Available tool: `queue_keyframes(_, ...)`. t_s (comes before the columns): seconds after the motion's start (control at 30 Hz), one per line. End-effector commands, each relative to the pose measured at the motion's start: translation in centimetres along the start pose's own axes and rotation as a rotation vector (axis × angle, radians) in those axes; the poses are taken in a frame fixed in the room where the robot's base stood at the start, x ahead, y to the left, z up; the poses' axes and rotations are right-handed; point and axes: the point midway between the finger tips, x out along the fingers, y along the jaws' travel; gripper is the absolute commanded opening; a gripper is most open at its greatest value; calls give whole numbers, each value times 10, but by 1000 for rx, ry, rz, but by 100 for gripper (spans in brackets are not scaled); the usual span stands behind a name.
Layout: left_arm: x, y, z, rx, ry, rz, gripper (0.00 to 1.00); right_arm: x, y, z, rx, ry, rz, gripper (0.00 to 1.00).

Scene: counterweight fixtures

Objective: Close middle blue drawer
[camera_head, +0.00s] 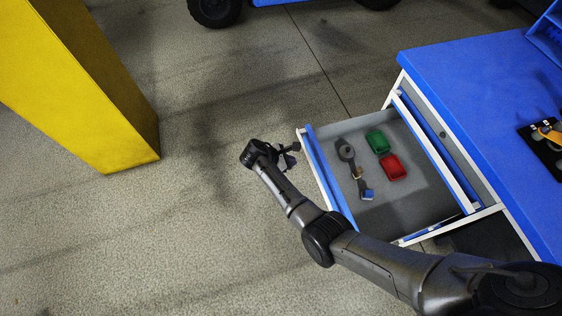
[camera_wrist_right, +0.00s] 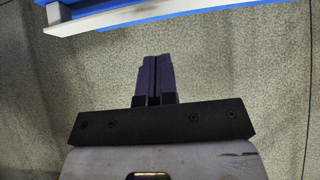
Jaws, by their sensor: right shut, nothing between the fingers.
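The open drawer (camera_head: 400,206) is pulled well out of the blue-topped cabinet, with its blue front (camera_head: 328,175) facing left in the head view. Its grey interior holds a green container (camera_head: 377,141), a red container (camera_head: 392,167) and a dark tool (camera_head: 346,152). My right gripper (camera_head: 294,151) is shut and empty, just outside the drawer front near its far end. In the wrist view its closed fingers (camera_wrist_right: 154,78) point toward the blue and white drawer edge (camera_wrist_right: 160,17), with floor showing between. My left gripper is not in view.
The cabinet's blue top (camera_head: 485,95) holds a black item with an orange part (camera_head: 548,134) at the right. Another blue drawer front (camera_head: 435,150) sits close to the cabinet body. A yellow column (camera_head: 85,85) stands at left. The floor between is clear.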

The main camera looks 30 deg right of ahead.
Motion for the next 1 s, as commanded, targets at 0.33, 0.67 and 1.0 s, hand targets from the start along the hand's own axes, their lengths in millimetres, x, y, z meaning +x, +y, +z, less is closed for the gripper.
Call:
queue_keyframes(0.33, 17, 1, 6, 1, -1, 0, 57, 38, 0, 20, 3, 1, 0, 0)
queue_keyframes(0.67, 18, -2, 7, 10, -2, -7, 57, 45, 0, 28, 1, 1, 0, 0)
queue_keyframes(1.0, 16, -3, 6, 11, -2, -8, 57, 46, 0, 32, 2, 0, -2, 0)
